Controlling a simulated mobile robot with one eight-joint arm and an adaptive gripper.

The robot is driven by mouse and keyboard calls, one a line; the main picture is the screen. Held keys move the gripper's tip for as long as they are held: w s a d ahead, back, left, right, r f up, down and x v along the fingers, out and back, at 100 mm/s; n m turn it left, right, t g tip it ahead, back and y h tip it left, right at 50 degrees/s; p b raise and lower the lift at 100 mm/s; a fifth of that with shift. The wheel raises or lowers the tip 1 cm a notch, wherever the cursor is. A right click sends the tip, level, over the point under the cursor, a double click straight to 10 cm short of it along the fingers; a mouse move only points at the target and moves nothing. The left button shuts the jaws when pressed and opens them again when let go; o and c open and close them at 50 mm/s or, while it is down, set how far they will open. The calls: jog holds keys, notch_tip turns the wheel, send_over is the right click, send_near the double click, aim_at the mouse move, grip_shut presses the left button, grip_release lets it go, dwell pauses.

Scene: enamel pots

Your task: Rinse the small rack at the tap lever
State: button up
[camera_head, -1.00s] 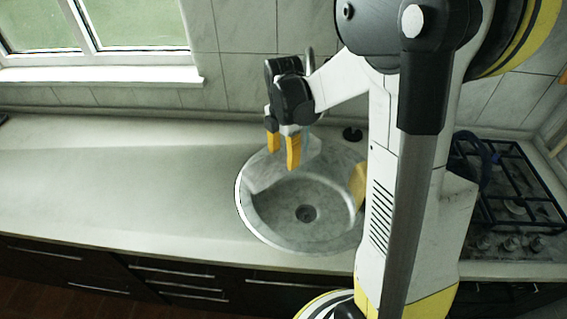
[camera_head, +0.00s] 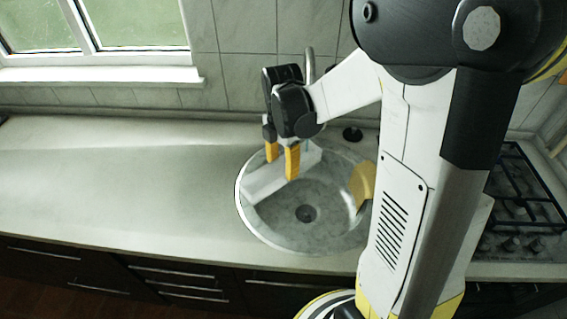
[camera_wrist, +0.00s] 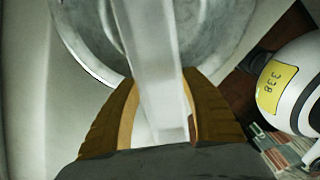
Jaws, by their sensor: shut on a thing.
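My gripper (camera_head: 281,161) hangs over the back left of the round metal sink, its yellow fingers pointing down. It is shut on a long pale, partly see-through piece, which I take to be the small rack (camera_head: 268,181). The rack slants across the sink's back left in the head view. In the wrist view the rack (camera_wrist: 158,70) runs between both fingers (camera_wrist: 162,105) and out over the sink. The tap (camera_head: 311,66) rises behind my gripper and is partly hidden by it. I cannot make out its lever clearly, nor any water running.
The sink's bowl (camera_head: 300,232) is otherwise open, with a drain (camera_head: 306,213) in its floor. A yellow piece (camera_head: 362,183) lies at its right side. A small black round item (camera_head: 352,134) sits behind the sink. The counter (camera_head: 120,190) at left is clear. A gas hob (camera_head: 525,205) stands at right.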

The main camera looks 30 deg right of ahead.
aim_at(274, 178)
jog(key=shift+s+a, duration=0.7)
jog(key=shift+a, duration=0.3)
jog(key=shift+s+a, duration=0.65)
jog(key=shift+a, duration=0.3)
jog(key=s+a+r+p, duration=0.3)
jog(key=a+r, duration=0.1)
dwell(0.4)
jog(key=shift+w, duration=0.1)
dwell(0.4)
